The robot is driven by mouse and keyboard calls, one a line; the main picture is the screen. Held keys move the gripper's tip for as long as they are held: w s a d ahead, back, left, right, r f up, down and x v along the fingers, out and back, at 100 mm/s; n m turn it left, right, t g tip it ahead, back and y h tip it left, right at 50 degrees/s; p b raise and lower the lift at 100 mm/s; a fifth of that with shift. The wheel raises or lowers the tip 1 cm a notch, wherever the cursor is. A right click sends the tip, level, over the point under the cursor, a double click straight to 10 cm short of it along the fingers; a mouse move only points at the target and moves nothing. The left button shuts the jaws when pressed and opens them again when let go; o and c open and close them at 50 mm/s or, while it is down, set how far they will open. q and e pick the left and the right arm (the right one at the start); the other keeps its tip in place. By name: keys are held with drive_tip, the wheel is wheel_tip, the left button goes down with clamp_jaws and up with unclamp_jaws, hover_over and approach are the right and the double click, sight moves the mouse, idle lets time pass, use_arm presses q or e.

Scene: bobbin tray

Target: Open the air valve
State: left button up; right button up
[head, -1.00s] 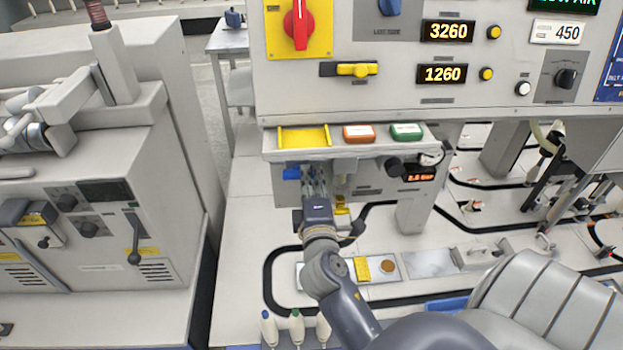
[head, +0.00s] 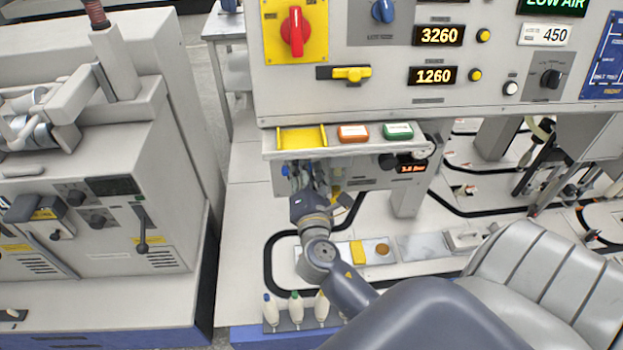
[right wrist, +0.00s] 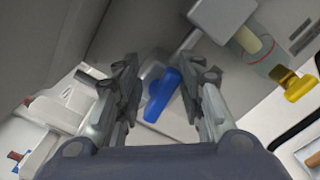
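The air valve's blue lever (head: 285,169) shows as a small patch under the console shelf, mostly hidden by my right gripper. In the right wrist view the blue lever (right wrist: 162,95) stands between my gripper's two fingers, with a gap on each side. My right gripper (right wrist: 158,76) is open and around the lever, not visibly pressing on it. In the head view the right gripper (head: 300,176) reaches up under the shelf, its fingertips partly hidden. My left gripper is in neither view.
A yellow part (right wrist: 298,84) sits beside the valve. The shelf (head: 268,155) overhangs the gripper and carries a yellow tray (head: 302,137). A LOW AIR display (head: 556,5) is lit on the console. A grey seat (head: 540,275) stands at lower right.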

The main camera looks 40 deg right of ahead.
drive_tip(key=s+a+n+p, duration=0.3)
drive_tip(key=s+a+n, duration=0.5)
drive_tip(key=n, duration=0.2)
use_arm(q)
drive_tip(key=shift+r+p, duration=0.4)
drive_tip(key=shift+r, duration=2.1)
use_arm(e)
drive_tip(key=s+a+f+m+g+y, duration=0.1)
drive_tip(key=s+f+m+g+y, duration=0.1)
drive_tip(key=f, duration=1.3)
drive_tip(key=s+a+f+m+g+y, duration=0.1)
drive_tip(key=s+f+m+g+y, duration=0.2)
drive_tip(key=f, duration=1.3)
drive_tip(key=shift+s+m+g+y, duration=0.3)
drive_tip(key=shift+s+m+g, duration=0.75)
drive_tip(key=shift+m, duration=0.25)
drive_tip(key=shift+w+r, duration=0.1)
drive_tip(key=shift+w, duration=0.05)
